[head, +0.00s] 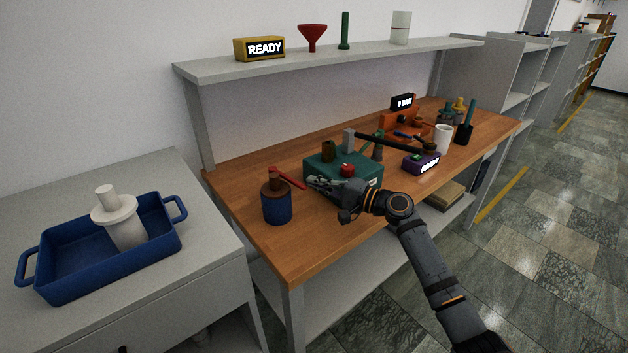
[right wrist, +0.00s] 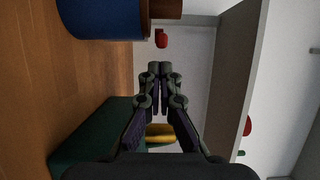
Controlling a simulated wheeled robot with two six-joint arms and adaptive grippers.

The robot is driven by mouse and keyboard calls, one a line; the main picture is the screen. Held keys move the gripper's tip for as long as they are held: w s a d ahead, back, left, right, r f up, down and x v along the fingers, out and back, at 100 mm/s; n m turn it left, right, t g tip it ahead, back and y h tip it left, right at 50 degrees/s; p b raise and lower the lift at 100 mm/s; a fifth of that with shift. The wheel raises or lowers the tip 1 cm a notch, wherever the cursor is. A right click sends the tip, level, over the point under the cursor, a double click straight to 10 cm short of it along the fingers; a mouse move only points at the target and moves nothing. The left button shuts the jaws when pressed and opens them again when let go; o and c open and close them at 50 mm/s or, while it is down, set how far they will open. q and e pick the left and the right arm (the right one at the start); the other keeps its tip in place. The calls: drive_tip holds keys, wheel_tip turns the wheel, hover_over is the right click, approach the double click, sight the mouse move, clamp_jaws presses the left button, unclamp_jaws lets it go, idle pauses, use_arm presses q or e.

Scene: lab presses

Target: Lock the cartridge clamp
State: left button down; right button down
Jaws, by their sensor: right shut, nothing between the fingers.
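A teal-green press block (head: 360,190) stands on the wooden bench, with a red knob (head: 347,170) and a brown cylinder (head: 328,150) on top. A red lever (head: 287,177) slants at its left end, close to a blue canister with a brown top (head: 277,207). I cannot tell which part is the cartridge clamp. My right gripper (head: 312,182) is shut and empty, in front of the block near the red lever's lower end. In the right wrist view the shut fingertips (right wrist: 160,68) point towards a small red piece (right wrist: 161,39). The block (right wrist: 95,140) shows lower left. My left gripper is out of view.
A black bar (head: 390,142) reaches right above the bench from a grey post. A purple device (head: 421,163), a white cup (head: 443,139) and an orange device (head: 405,122) stand further right. A blue tray (head: 75,281) is on the left cabinet.

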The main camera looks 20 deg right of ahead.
sight(306, 189)
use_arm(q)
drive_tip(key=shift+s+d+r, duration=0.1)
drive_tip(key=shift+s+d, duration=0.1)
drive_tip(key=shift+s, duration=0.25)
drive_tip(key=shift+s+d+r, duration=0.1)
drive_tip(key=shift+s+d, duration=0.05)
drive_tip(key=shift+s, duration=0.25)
use_arm(e)
drive_tip(key=shift+s+a, duration=0.3)
drive_tip(key=shift+a, duration=0.2)
drive_tip(key=shift+s+a, duration=0.75)
drive_tip(key=shift+a, duration=0.25)
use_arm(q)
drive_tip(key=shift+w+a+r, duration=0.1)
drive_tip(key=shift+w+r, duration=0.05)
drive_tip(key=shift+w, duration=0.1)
use_arm(e)
drive_tip(key=shift+d, duration=0.1)
